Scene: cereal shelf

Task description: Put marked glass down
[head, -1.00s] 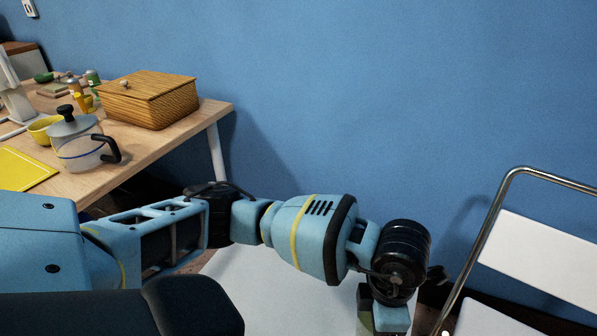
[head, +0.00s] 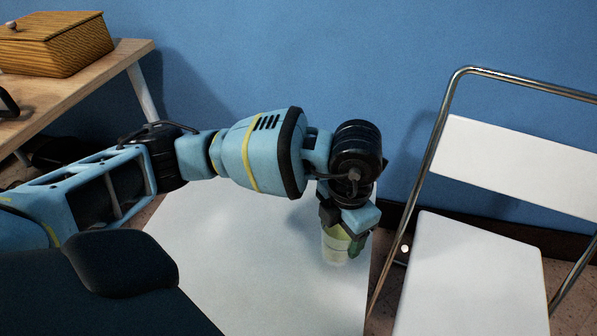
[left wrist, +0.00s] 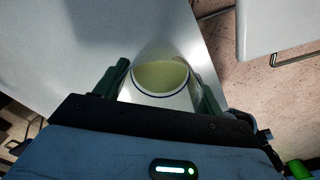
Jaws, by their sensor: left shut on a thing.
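The marked glass (head: 334,245) is a clear glass with a pale yellow-green liquid. In the left wrist view the glass (left wrist: 162,78) shows a dark line around it, and it sits between my two fingers. My left gripper (head: 345,238) is shut on the glass near the right edge of a white tabletop (head: 230,245). The glass looks roughly upright. I cannot tell whether its base touches the tabletop. My right gripper is in neither view.
A white chair (head: 470,270) with a metal frame stands right of the tabletop, with a gap of floor between. A wooden desk (head: 90,80) with a woven box (head: 55,45) is at the far left. The white tabletop looks bare left of the glass.

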